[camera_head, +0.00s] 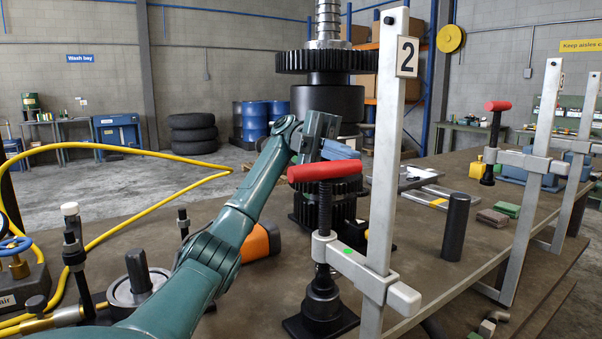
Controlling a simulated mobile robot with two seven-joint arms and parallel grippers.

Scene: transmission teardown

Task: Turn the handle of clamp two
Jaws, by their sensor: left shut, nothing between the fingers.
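Clamp two is the pale metal bar clamp (384,160) with the "2" plate (407,57) at its top. Its red handle (327,171) lies roughly level across the top of a dark threaded screw (325,208). The screw runs down through the clamp's arm to a black foot (321,306). My left gripper (342,150) is just above and behind the red handle in the picture. It is shut and empty. Whether it touches the handle cannot be told. My right gripper is not in view.
A tall gear shaft (320,62) stands behind the clamp. More bar clamps, one with a red handle (497,106), stand at the right. A dark cylinder (456,227) stands on the bench (425,290).

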